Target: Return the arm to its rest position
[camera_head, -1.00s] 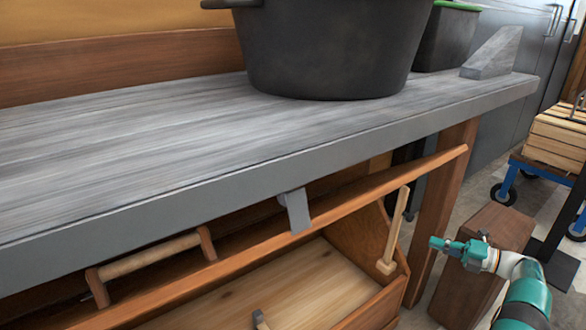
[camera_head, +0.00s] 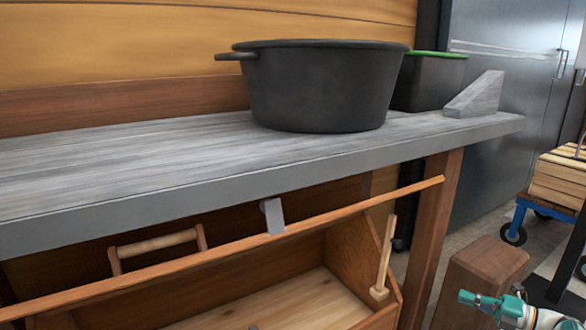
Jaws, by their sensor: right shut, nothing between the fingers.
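My right gripper (camera_head: 488,300) is at the lower right of the head view, teal, with its fingers pointing left. It is shut with nothing in it. It is apart from the wooden box on its left and in front of a brown wooden block. Only the end of my right arm (camera_head: 545,318) shows at the bottom edge. My left gripper is not in view.
A grey bench (camera_head: 130,155) carries a black pot (camera_head: 320,90), a dark bin (camera_head: 430,82) with a green rim and a grey wedge (camera_head: 476,95). Below are an open wooden box (camera_head: 345,240) and a wooden block (camera_head: 485,265). A crate (camera_head: 560,178) sits on a blue cart (camera_head: 525,205).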

